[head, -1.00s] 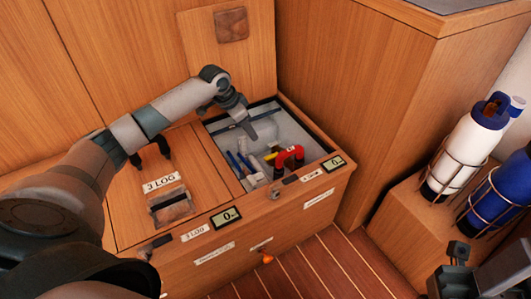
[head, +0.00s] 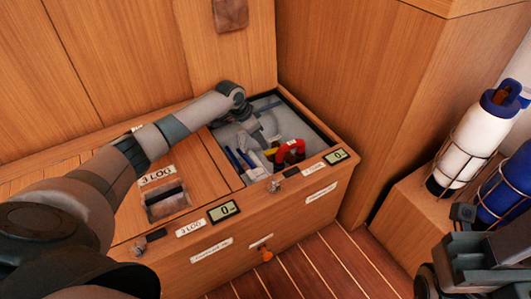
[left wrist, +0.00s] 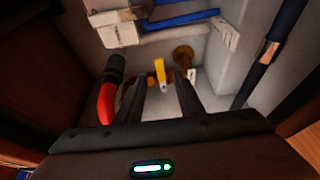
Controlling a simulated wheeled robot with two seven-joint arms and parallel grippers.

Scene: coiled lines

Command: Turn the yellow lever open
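The yellow lever (left wrist: 160,72) stands upright in the left wrist view, beside a brass fitting (left wrist: 184,57). In the head view a small yellow part (head: 270,152) shows next to the red hose (head: 290,148) inside the open locker (head: 315,150). My left gripper (left wrist: 164,84) reaches down into this locker. Its two dark fingers are apart, and the lever shows in the gap between their tips. I cannot tell whether a finger touches it. My right gripper (head: 445,250) is at the lower right of the head view, far from the lever; its fingers are unclear.
The locker walls and rim stand close around my left gripper. Blue lines (left wrist: 182,19) with white tags and a dark pipe (left wrist: 275,50) lie near it. A closed lid (head: 180,165) is to the left. Caged bottles (head: 470,140) stand at the right.

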